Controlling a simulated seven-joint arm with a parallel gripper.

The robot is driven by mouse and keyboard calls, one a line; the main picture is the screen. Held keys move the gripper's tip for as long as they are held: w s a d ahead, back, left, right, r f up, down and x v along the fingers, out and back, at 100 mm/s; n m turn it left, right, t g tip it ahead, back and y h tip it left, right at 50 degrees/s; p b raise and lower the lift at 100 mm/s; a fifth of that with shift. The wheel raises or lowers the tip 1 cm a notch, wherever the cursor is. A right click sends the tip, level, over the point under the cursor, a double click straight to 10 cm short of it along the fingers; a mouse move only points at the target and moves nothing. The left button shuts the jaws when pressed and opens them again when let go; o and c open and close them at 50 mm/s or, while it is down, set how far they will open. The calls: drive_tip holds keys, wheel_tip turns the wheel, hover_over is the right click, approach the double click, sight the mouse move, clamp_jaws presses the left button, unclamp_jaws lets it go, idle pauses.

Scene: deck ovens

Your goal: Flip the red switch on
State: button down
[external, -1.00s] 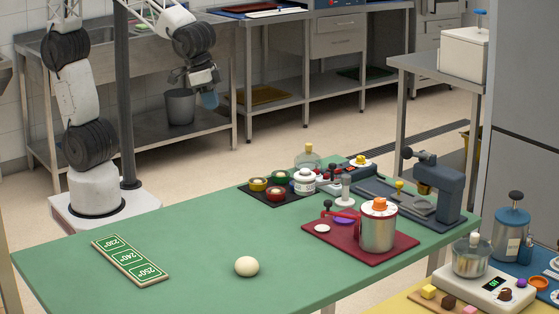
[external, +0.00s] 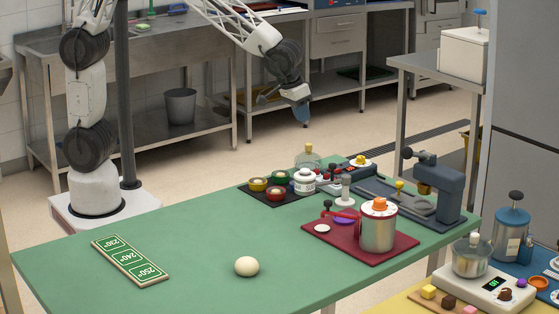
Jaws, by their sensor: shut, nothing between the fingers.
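Several red parts show on the green table (external: 130,228), and I cannot tell for sure which is the red switch. Small red pieces (external: 326,176) sit on a dark panel beside the white jar (external: 304,181). A red-handled piece (external: 341,213) lies on the dark red tray (external: 370,249). My gripper (external: 302,115) hangs in the air behind the far edge of the table, above and left of the dark panel. It is shut and empty, pointing down, and touches nothing.
A metal pot (external: 377,233) with an orange top stands on the red tray. A dark press (external: 447,190) stands at the right. A glass bottle (external: 308,157) stands behind the jar. A pale ball (external: 247,266) and a green temperature board (external: 130,259) lie at the left, with clear table around them.

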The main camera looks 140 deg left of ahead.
drive_tip(key=a+f+n, duration=0.2)
drive_tip(key=a+f, duration=0.1)
drive_tip(key=a, duration=0.6)
drive_tip(key=shift+s+f, duration=0.4)
drive_tip(key=shift+a, duration=0.1)
hover_over(336, 170)
drive_tip(key=s, duration=0.2)
drive_tip(key=f, duration=1)
drive_tip(key=shift+w+f, duration=0.25)
drive_tip(key=shift+f, duration=0.15)
drive_tip(key=shift+w+f, duration=0.25)
drive_tip(key=shift+f, duration=0.35)
drive_tip(key=shift+w+f, duration=0.2)
drive_tip(key=shift+f, duration=0.4)
drive_tip(key=shift+w+f+g, duration=0.25)
drive_tip(key=shift+f+g, duration=0.1)
drive_tip(key=shift+g, duration=0.25)
drive_tip(key=shift+s+r, duration=0.1)
drive_tip(key=shift+s, duration=0.25)
